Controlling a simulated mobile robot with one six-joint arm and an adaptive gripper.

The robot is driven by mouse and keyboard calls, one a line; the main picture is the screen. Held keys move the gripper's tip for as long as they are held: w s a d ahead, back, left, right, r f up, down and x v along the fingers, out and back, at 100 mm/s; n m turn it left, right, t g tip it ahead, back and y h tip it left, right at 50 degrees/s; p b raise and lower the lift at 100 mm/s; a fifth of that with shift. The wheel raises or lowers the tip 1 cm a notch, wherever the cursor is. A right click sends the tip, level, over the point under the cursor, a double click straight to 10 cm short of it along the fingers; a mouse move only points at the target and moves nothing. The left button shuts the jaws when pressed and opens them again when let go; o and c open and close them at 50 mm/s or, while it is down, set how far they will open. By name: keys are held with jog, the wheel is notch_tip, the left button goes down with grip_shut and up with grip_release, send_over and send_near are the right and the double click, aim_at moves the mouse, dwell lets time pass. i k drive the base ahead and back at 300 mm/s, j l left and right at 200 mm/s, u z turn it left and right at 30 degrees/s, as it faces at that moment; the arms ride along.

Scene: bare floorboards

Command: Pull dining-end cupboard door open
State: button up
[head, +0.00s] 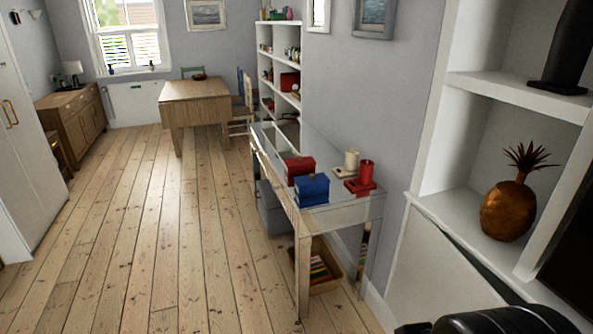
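A white cupboard door (432,278) is at the lower right, below the white shelf unit. A dark gap shows between its top edge and the ledge above and widens toward the near side, so the door looks partly open. Its lower and near parts are cut off or hidden behind a black rounded part of my arm at the bottom right edge. My gripper's fingers are not in view, so I cannot tell whether they touch the door.
A glass-topped console table (345,212) stands left of the cupboard, bearing a blue box (311,189) and red items. A basket (322,268) sits beneath. A copper pineapple (508,208) stands on the shelf. The floorboards (170,230) at left are clear.

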aim_at(432, 279)
jog(key=z, duration=1.6)
jog(key=i+l+z, duration=0.2)
jog(key=i, duration=0.4)
